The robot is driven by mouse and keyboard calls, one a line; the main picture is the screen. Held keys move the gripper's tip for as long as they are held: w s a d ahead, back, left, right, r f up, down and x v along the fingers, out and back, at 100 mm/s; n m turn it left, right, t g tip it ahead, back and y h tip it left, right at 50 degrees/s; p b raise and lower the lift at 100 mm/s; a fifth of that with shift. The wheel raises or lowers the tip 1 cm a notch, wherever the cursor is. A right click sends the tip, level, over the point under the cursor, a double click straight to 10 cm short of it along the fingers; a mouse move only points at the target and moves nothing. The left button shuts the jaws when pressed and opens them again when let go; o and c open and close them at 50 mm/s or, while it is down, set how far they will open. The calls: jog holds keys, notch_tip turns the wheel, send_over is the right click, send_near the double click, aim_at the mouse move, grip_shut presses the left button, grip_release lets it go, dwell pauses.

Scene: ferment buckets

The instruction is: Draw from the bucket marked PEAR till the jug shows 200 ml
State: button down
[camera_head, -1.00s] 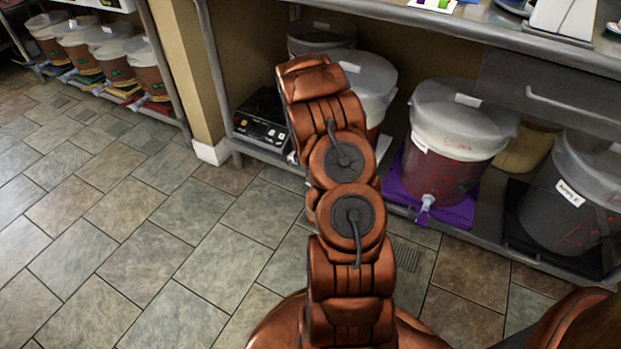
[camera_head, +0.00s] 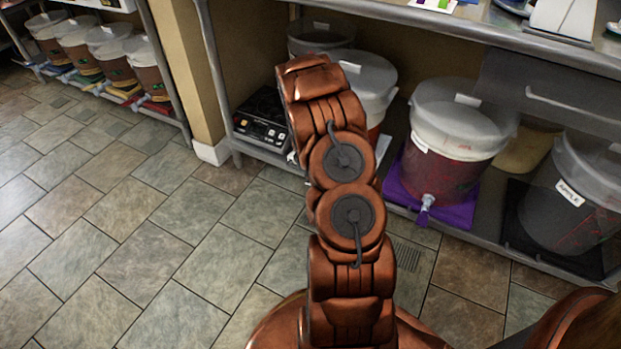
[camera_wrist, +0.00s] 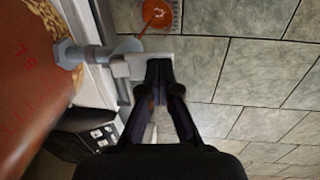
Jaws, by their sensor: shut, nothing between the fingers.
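My gripper (camera_wrist: 160,70) is shut and empty in the wrist view. Its fingertips are at a pale grey block-like piece (camera_wrist: 128,68) beside a bucket's grey tap (camera_wrist: 72,53); I cannot tell whether they touch. That bucket (camera_wrist: 28,75) holds orange-brown liquid and has red marks on its wall. In the head view a lidded bucket (camera_head: 370,80) stands partly behind my arm, near the black appliance. No PEAR label is readable. A round orange patch (camera_wrist: 157,13) shows beyond the tap; I cannot tell whether it is liquid in the jug. No jug scale is readable.
A black appliance with buttons (camera_head: 262,118) stands left of my arm. A dark red bucket (camera_head: 445,160) on a purple mat and a bucket labelled APPLE (camera_head: 560,215) stand right. More buckets (camera_head: 105,55) line the back left. The tiled floor (camera_head: 150,240) is clear.

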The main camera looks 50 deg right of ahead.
jog(key=shift+r, duration=0.1)
dwell(0.3)
jog(key=shift+r+p, duration=0.5)
jog(key=shift+r, duration=0.2)
jog(key=shift+r, duration=0.3)
notch_tip(320, 180, up, 13)
jog(key=d+p, duration=0.2)
jog(key=p, duration=0.2)
jog(key=shift+w+r, duration=0.15)
jog(key=shift+w, duration=0.1)
